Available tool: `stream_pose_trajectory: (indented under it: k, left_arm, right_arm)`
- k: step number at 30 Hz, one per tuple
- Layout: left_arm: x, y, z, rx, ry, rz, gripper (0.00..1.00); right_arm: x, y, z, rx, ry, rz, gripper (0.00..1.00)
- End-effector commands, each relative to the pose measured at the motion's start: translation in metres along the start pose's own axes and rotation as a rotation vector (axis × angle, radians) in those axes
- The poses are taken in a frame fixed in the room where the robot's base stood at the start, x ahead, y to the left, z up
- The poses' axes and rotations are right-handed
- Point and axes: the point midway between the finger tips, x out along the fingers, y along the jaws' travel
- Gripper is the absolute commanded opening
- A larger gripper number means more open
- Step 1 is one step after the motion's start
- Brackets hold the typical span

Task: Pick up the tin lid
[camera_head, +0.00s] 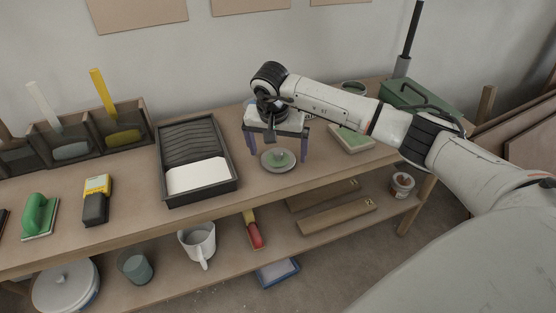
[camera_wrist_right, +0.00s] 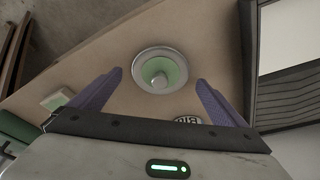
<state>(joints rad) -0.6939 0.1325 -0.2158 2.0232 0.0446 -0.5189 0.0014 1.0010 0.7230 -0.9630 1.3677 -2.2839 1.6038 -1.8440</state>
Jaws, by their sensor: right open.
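Nothing is between the fingers' tips but the lid below; I cannot tell the exact height gap. My left gripper is not in view.
A black paint tray (camera_head: 232,184) stands left of the lid. A pale green tile block (camera_head: 352,138) and a green toolbox (camera_head: 415,97) are to the right. A dark-and-white round thing (camera_wrist_right: 187,120) lies behind the lid. A lower shelf holds a white mug (camera_head: 198,242).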

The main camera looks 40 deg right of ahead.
Motion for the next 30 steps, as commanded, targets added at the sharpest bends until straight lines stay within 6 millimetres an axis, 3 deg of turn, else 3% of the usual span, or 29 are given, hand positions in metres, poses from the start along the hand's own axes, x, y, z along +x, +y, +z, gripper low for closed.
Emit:
stream_pose_trajectory:
  k: [3, 11, 18, 20, 26, 30]
  left_arm:
    - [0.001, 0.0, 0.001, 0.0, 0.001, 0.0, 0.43]
    - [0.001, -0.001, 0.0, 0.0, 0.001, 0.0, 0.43]
    - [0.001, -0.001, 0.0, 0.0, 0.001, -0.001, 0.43]
    - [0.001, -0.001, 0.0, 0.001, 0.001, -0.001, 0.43]
    - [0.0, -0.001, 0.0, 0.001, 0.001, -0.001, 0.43]
    - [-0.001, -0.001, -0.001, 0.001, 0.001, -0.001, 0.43]
  right_arm:
    - [0.012, 0.0, 0.0, 0.001, 0.0, 0.0, 0.96]
    - [0.013, 0.0, -0.001, 0.0, 0.001, -0.002, 0.96]
    - [0.013, 0.0, -0.001, 0.001, 0.001, -0.001, 0.56]
    - [0.013, 0.0, -0.001, 0.001, 0.001, -0.001, 0.49]
    - [0.012, 0.0, -0.001, 0.001, 0.002, -0.002, 0.49]
    - [-0.001, 0.0, -0.006, 0.002, 0.004, -0.003, 0.49]
